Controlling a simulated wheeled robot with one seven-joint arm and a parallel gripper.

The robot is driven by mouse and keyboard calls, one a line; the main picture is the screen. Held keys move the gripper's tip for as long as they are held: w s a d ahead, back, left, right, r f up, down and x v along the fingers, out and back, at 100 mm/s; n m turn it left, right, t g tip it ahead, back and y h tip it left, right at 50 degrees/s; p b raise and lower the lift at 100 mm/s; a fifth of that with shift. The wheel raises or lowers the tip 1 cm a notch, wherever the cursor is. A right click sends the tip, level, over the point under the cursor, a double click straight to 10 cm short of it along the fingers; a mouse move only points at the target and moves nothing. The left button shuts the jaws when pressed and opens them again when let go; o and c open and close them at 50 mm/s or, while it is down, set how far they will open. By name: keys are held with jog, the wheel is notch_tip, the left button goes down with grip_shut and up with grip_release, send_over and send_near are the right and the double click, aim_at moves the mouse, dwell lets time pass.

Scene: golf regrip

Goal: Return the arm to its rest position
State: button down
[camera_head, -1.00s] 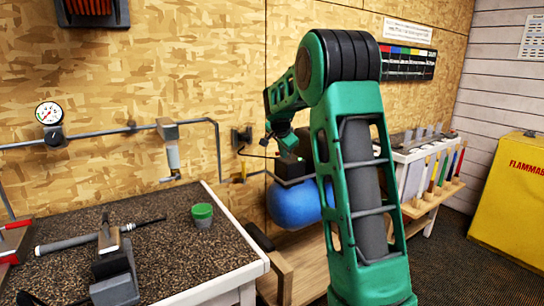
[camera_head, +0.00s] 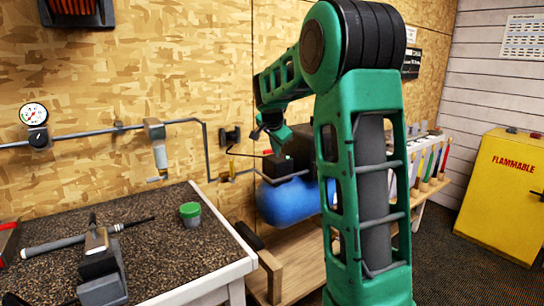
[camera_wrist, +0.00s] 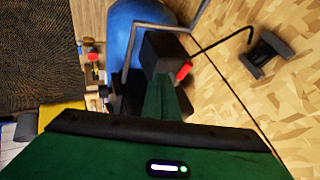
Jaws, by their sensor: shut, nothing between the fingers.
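My green arm rises in the right half of the head view, bends at a black joint and reaches back toward the wall. My gripper (camera_head: 277,132) hangs at its far end, small and partly hidden, in front of the blue air tank's black top. In the wrist view, narrow green fingers (camera_wrist: 166,88) lie together, shut and empty, with the blue tank (camera_wrist: 134,38) and its black box (camera_wrist: 160,52) beyond them. I cannot tell the exact gap between the fingers and the box.
The dark workbench (camera_head: 160,245) at left holds a vise (camera_head: 103,270), a golf club (camera_head: 60,243) and a green-lidded cup (camera_head: 190,213). A wall pipe (camera_head: 100,129) runs behind. A yellow flammables cabinet (camera_head: 500,205) stands at right, with floor clear before it.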

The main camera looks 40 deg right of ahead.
jog(key=s+a+f+n+g+y, duration=0.2)
jog(key=s+a, duration=0.4)
jog(key=s, duration=0.8)
jog(key=s+a+f+n+g+y, duration=0.2)
jog(key=s+a+f+n, duration=0.3)
jog(key=s, duration=0.9)
jog(key=s+a+f+n+g+y, duration=0.1)
jog(key=s+a+f+n, duration=0.3)
jog(key=s, duration=1.1)
jog(key=a, duration=0.3)
jog(key=shift+a+f+g+y, duration=0.35)
jog(key=shift+f+g+y, duration=0.05)
jog(key=shift+w+f, duration=0.25)
jog(key=shift+w, duration=0.35)
